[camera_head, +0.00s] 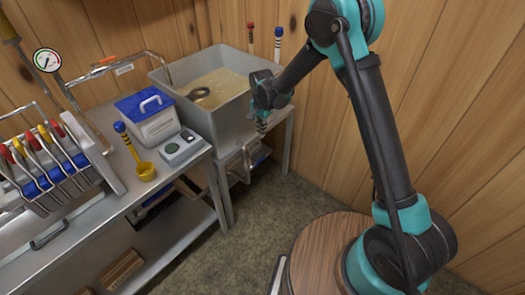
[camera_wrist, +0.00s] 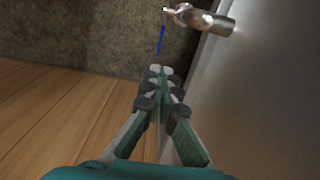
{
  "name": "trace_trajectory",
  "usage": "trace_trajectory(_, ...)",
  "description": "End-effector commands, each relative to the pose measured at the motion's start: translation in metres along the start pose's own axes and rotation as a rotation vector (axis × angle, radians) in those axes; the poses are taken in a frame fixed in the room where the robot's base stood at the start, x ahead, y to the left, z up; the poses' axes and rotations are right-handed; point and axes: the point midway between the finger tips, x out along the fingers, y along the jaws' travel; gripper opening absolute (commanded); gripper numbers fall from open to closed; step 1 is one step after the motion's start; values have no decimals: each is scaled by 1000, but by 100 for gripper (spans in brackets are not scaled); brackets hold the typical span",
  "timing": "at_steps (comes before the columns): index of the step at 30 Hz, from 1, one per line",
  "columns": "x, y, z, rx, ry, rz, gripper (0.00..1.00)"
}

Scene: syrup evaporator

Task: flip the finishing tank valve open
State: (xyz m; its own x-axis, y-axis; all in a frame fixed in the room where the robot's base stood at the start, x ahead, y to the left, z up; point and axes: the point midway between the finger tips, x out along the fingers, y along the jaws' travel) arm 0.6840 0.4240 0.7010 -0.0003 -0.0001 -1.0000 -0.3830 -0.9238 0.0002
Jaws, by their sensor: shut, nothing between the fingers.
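The finishing tank (camera_head: 222,120) is a grey metal box of amber liquid against the back wall. In the wrist view its plain grey wall (camera_wrist: 270,90) fills the right side. The valve (camera_wrist: 205,20) is a metal spout standing out from that wall, with a thin lever that has a blue grip (camera_wrist: 160,40). My gripper (camera_wrist: 155,72) is shut and empty, its fingertips just short of the blue grip and apart from it in the picture. In the head view my gripper (camera_head: 262,128) is at the tank's right front corner, and the valve is hard to make out below it.
A metal bench (camera_head: 100,195) on the left holds a blue-lidded box (camera_head: 150,120), a yellow scoop (camera_head: 146,172), a small grey device (camera_head: 181,148) and a rack of coloured-handled tools (camera_head: 45,165). Wooden walls close in behind and right. The floor (camera_head: 250,225) in front is clear.

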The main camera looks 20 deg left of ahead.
Motion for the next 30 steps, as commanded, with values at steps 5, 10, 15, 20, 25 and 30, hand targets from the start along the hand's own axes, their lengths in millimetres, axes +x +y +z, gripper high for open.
trace_trajectory(5, 16, 0, 0, 0, 0, 0, 0)
trace_trajectory(10, 48, 0, 0, 0, 0, 0, 0)
trace_trajectory(15, 81, 0, 0, 0, 0, 0, 0)
trace_trajectory(20, 109, 0, 0, 0, 0, 0, 0)
trace_trajectory(25, 129, 0, 0, 0, 0, 0, 0)
trace_trajectory(30, 138, 0, 0, 0, 0, 0, 0)
